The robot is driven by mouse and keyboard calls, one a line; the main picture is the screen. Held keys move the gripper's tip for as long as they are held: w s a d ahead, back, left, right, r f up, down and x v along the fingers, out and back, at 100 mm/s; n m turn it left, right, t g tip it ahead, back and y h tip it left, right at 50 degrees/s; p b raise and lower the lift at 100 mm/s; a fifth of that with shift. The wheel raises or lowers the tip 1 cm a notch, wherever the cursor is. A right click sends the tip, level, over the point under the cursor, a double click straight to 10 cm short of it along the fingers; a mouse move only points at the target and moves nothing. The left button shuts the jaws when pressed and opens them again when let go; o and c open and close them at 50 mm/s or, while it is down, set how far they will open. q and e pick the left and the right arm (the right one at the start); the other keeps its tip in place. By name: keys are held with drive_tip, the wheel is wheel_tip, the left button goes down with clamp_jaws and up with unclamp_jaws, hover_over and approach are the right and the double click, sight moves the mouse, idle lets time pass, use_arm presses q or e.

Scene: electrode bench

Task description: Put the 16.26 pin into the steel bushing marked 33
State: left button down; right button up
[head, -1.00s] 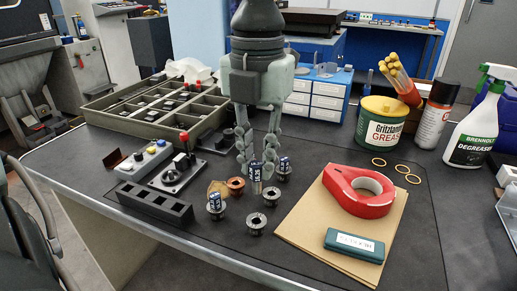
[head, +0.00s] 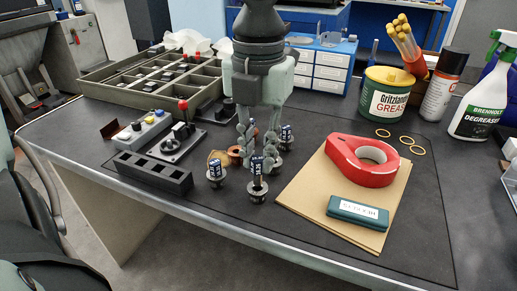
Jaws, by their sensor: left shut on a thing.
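My left gripper (head: 259,151) comes down from the top middle and is shut on the pin (head: 257,167), a metal pin with a dark blue label. The label's number is hard to read now. The pin is roughly upright, its lower end at the mouth of the front steel bushing (head: 258,196). I cannot tell whether it is inside the hole or just above it. Another labelled pin (head: 215,168) stands in the left steel bushing (head: 215,183), and one more (head: 285,133) stands at the back right bushing. No bushing marking is readable. My right gripper is not in view.
A copper-coloured bushing (head: 235,155) is close behind the fingers. A black slotted block (head: 152,172) lies at left. A red tape dispenser (head: 365,160) and green case (head: 358,212) lie on brown card (head: 300,203) at right. The dark mat in front is clear.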

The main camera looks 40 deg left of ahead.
use_arm(q)
drive_tip(key=shift+b, duration=0.9)
idle(1.1)
drive_tip(key=shift+f+b, duration=1.85)
drive_tip(key=shift+b, duration=0.45)
drive_tip(key=c, duration=1.3)
unclamp_jaws()
drive_tip(key=shift+c, duration=0.2)
wheel_tip(320, 180, up, 12)
